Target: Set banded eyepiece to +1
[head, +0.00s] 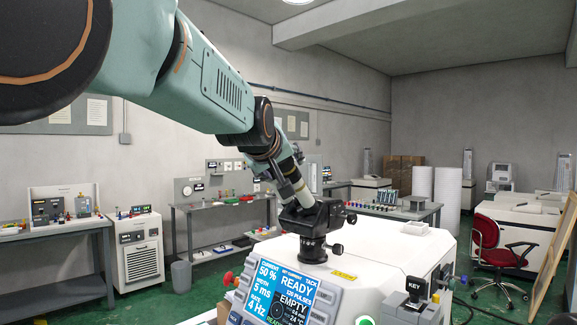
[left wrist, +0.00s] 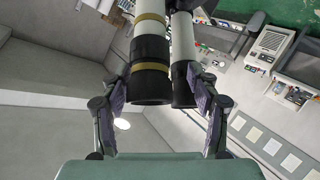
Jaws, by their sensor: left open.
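The banded eyepiece (left wrist: 151,62) shows in the left wrist view as a white and black tube with yellow-brown bands. A plain eyepiece (left wrist: 183,84) without bands sits close beside it on the right. My left gripper (left wrist: 160,92) is open, with one finger on each side of the pair; I see no clear contact. The banded eyepiece is nearer the left finger. In the head view my left gripper (head: 271,165) is at the upper end of the eyepiece tubes (head: 293,182), which rise from the black microscope head (head: 315,220). Any scale marks are too small to read.
The white machine (head: 390,262) carries the microscope, a lit display (head: 283,290) and a key switch (head: 413,290). Workbenches (head: 225,202) line the back wall. A red chair (head: 490,240) stands at right. Space above the machine's right side is free.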

